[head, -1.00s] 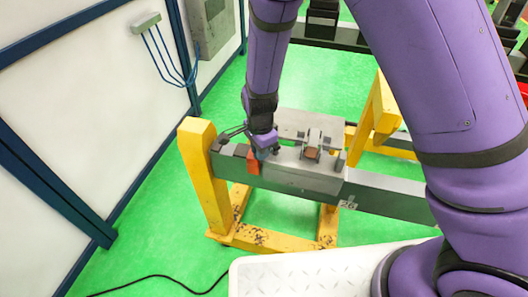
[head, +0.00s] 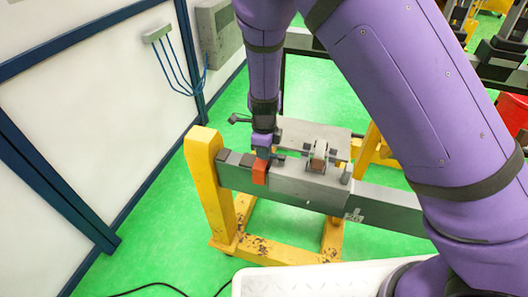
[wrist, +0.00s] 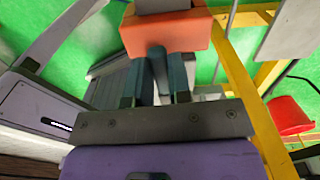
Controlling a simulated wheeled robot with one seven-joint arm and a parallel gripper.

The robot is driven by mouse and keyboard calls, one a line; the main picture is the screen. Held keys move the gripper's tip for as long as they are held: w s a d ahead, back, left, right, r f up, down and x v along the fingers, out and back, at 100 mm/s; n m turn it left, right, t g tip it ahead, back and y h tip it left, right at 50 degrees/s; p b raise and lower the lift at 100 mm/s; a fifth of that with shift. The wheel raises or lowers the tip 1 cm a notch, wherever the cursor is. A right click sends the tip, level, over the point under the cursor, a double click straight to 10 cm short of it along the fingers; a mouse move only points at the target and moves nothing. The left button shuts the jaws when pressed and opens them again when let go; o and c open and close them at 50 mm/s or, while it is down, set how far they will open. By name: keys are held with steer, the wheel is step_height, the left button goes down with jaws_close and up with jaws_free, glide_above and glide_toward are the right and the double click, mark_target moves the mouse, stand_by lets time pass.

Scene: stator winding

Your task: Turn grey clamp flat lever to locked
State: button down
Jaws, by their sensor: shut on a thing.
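My gripper (head: 262,156) points down at the left part of the grey fixture (head: 292,183) on the rail. Its two dark fingers (wrist: 168,78) are close together in the wrist view, with their tips at the near edge of an orange block (wrist: 165,32). The orange block also shows on the front of the fixture in the head view (head: 260,172). My gripper is shut on the grey clamp's flat lever, which the fingers mostly hide. The lever's exact angle cannot be told.
A yellow stand (head: 204,170) carries the rail at the left. A metal bracket (head: 318,158) rises on the fixture to the right of my gripper. A white tray top (head: 300,281) is in front. A red bin (wrist: 289,115) stands at the right in the wrist view.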

steer(key=shift+w+m, duration=0.2)
steer(key=shift+m, duration=0.2)
steer(key=c, duration=1)
jaws_free()
steer(key=shift+c, duration=0.2)
step_height(320, 180, up, 11)
